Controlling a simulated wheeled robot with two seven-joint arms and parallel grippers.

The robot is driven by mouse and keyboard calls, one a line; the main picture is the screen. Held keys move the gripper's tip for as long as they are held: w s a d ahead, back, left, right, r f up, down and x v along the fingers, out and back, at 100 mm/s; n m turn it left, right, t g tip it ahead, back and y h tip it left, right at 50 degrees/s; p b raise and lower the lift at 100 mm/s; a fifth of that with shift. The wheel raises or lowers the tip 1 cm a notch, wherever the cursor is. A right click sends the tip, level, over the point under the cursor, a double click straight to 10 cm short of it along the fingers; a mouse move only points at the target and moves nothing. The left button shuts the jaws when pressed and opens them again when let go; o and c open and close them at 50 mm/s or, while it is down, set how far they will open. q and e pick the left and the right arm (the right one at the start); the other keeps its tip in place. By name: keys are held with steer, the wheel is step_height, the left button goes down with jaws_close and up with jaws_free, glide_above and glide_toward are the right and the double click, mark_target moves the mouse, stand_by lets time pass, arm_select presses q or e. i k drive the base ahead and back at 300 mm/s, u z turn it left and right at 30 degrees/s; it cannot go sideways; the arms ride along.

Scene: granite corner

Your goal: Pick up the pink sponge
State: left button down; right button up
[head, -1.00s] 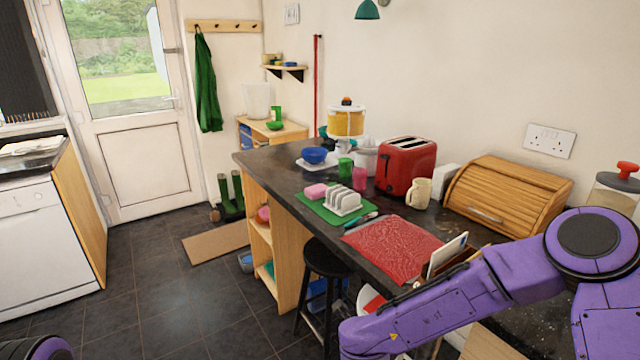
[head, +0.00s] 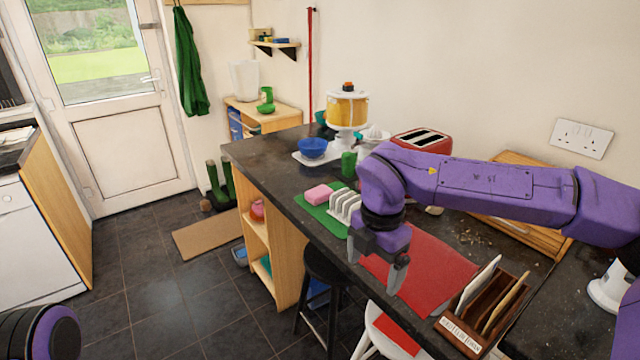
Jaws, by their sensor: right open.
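The pink sponge (head: 317,194) lies on a green mat (head: 325,218) on the dark counter, left of a white toast rack (head: 346,207). My right gripper (head: 376,276) is open and empty. Its fingers point down over the counter's front edge near the red mat (head: 436,262), to the right of and nearer than the sponge, clearly apart from it. My left gripper does not show; only a part of my left arm is at the bottom left corner.
The toast rack stands between my right gripper and the sponge. A blue bowl (head: 313,148) on a white tray, a green cup (head: 348,163) and a red toaster (head: 421,141) stand behind. A wooden letter rack (head: 487,312) is at the front right. A black stool (head: 327,266) stands below.

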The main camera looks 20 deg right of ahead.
mark_target(322, 193)
steer(key=z, duration=0.05)
steer(key=i, duration=1.45)
steer(key=u, duration=0.1)
